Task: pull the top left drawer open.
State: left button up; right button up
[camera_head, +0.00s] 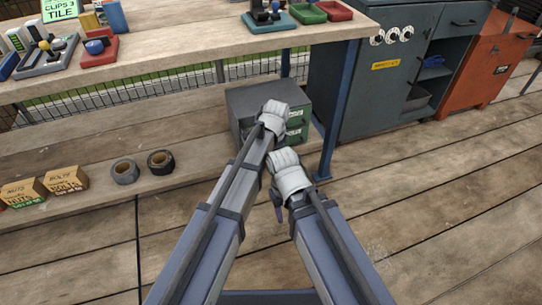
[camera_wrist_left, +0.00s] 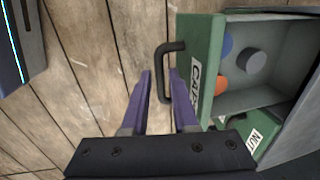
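The grey cabinet (camera_head: 245,98) with green drawer fronts (camera_head: 297,125) stands on the low shelf under the bench. In the left wrist view a green-fronted drawer (camera_wrist_left: 200,65) labelled CAPS stands open, with blue, grey and orange round pieces inside. Its black bar handle (camera_wrist_left: 163,70) lies between and just past the fingertips of my left gripper (camera_wrist_left: 162,85). The fingers are apart, with a gap to the handle on at least one side. In the head view my left wrist (camera_head: 272,115) covers part of the cabinet front. My right gripper (camera_head: 280,208) hangs close by, its fingers mostly hidden.
A second green drawer front (camera_wrist_left: 258,135), labelled NUT, shows beside the open one. A blue bench leg (camera_head: 345,105) stands right of the cabinet. Two tape rolls (camera_head: 125,171) and small boxes (camera_head: 66,179) lie on the low shelf. The plank floor at right is clear.

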pick_arm(q)
jog(key=shift+r, duration=0.1)
notch_tip(320, 180, up, 10)
jog(key=p, duration=1)
jog(key=s+a+n+g, duration=0.1)
jog(key=s+a+n, duration=1.3)
jog(key=s+a, duration=0.35)
jog(key=s+d+m+g, duration=0.1)
jog(key=s+d+m, duration=0.35)
jog(key=d, duration=0.55)
notch_tip(320, 180, up, 31)
jog(key=p, duration=3.1)
jog(key=shift+s+n+y, duration=0.15)
jog(key=shift+n+y, duration=0.15)
jog(key=shift+n, duration=0.15)
